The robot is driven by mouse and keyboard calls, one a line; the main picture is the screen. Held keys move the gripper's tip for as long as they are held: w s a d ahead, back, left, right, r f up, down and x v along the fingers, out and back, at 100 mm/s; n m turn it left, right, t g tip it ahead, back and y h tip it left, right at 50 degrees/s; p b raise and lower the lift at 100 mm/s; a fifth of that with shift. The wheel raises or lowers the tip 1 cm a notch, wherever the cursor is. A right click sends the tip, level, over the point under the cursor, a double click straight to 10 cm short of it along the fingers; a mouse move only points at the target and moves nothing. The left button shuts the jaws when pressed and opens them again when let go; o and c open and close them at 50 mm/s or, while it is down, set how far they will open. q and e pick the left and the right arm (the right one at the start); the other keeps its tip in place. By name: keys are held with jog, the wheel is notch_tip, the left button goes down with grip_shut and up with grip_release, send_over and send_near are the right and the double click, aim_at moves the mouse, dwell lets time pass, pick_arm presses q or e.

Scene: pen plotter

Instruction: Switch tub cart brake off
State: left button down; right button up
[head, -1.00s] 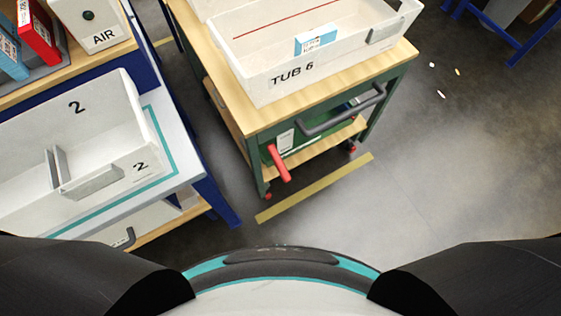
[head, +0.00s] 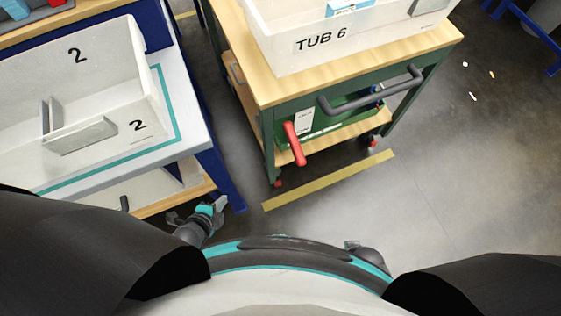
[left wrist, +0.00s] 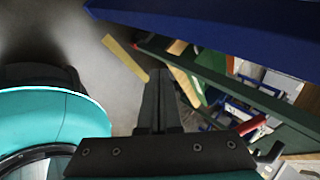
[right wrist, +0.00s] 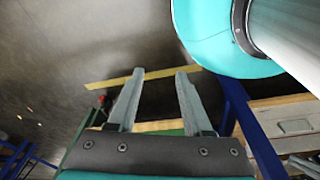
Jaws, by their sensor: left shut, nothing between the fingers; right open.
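The tub cart (head: 272,92) has a green frame, a wooden top and a grey push handle (head: 370,92). A red brake lever (head: 294,145) hangs down, slightly tilted, on its near end below the top. The lever also shows in the left wrist view (left wrist: 250,126). A white tub marked TUB 6 (head: 285,53) stands on the cart. My left gripper (head: 220,202) is shut and empty, low beside the blue bench leg, apart from the lever. My right gripper (right wrist: 160,73) is open and empty in the right wrist view. Its fingers are not clear in the head view.
A bench with blue legs (head: 222,170) stands close on the left, holding a white tub marked 2 (head: 95,135). A yellow floor strip (head: 330,179) lies before the cart. The floor (head: 440,200) to the right is mostly clear, with small scraps farther off.

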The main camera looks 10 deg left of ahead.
aim_at(294, 144)
pick_arm(q)
jog(key=w+d+r+m+h+b, duration=0.1)
jog(key=w+d+m+h+b, duration=0.2)
jog(key=m, duration=0.8)
jog(key=w+d+r+m+h+b, duration=0.1)
jog(key=w+d+m+h+b, duration=0.2)
jog(key=m+b, duration=0.4)
jog(key=w+d+r+m+t+h+b, duration=0.1)
jog(key=w+d+m+h+b, duration=0.3)
jog(key=m, duration=1.1)
jog(key=shift+r+m+b, duration=0.3)
jog(key=shift+r+b, duration=0.2)
jog(key=shift+b, duration=0.15)
pick_arm(e)
jog(key=w+a+r+t, duration=0.1)
jog(key=w+r, duration=0.1)
jog(key=w, duration=0.7)
jog(key=shift+w+a, duration=0.2)
jog(key=shift+w, duration=0.15)
pick_arm(q)
jog(key=shift+d, duration=0.1)
